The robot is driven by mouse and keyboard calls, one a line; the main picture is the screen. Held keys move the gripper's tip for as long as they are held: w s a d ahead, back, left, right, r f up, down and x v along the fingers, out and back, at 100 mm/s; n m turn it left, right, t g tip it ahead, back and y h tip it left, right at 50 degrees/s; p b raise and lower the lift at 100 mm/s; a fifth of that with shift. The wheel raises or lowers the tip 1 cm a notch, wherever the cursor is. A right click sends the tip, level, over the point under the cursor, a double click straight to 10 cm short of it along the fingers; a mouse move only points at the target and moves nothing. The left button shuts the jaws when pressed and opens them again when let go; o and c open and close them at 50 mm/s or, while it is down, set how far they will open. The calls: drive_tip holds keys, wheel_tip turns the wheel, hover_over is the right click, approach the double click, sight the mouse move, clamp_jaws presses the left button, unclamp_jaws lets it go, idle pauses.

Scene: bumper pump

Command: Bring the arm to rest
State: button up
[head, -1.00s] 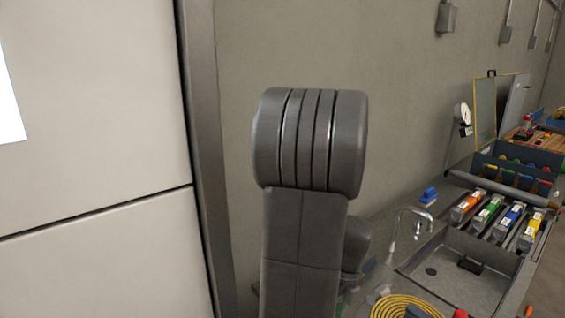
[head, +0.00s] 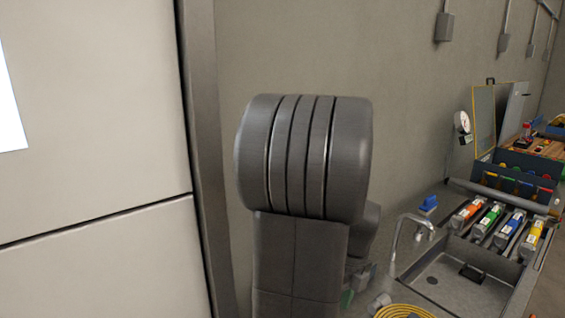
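My arm (head: 305,160) stands upright in the middle of the head view, its dark grey rounded joint at the top and a link running down out of the picture. More of my arm shows partly behind it at the lower right. My gripper is not in view, so its fingers and anything in them cannot be seen.
A pale panelled wall or cabinet (head: 95,130) stands close on the left. On the right is a bench with a sink (head: 455,285), a tap (head: 405,235), a yellow coiled hose (head: 405,312), a blue block (head: 428,204), coloured cartridges (head: 500,225) and a blue bin (head: 515,180).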

drive_tip(key=f, duration=0.4)
drive_tip(key=s+a+f, duration=0.1)
drive_tip(key=f, duration=0.2)
drive_tip(key=shift+w+n, duration=0.25)
drive_tip(key=shift+n, duration=0.05)
drive_tip(key=shift+w+d+n, duration=0.2)
drive_tip(key=shift+d+n, duration=0.1)
drive_tip(key=shift+n, duration=0.6)
